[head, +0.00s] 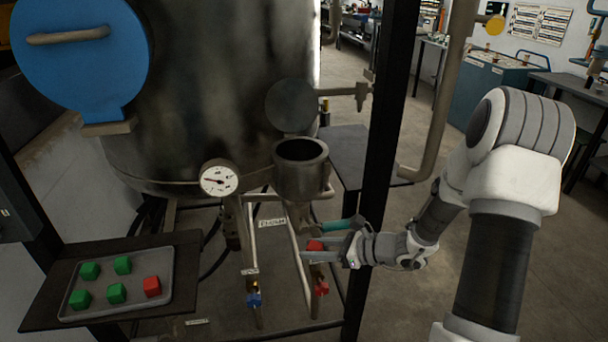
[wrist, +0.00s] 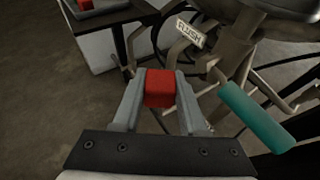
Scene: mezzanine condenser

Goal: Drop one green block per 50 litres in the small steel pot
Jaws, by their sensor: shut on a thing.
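My gripper (head: 318,250) is shut on a red block (head: 315,245), below and slightly right of the small steel pot (head: 301,180). In the wrist view the red block (wrist: 160,88) sits between the two fingertips. The pot is open at the top, with a dark interior whose contents I cannot make out. Several green blocks (head: 116,293) and one red block (head: 152,286) lie on a grey tray (head: 135,305) at the lower left. A round white gauge (head: 219,177) hangs left of the pot; its needle points left, but its numbers are too small to read.
A large steel tank (head: 210,90) stands behind the pot. A teal handle (wrist: 255,115) is close to the gripper's right in the wrist view. Pipes with a blue valve (head: 254,300) and red valve (head: 322,288) run below.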

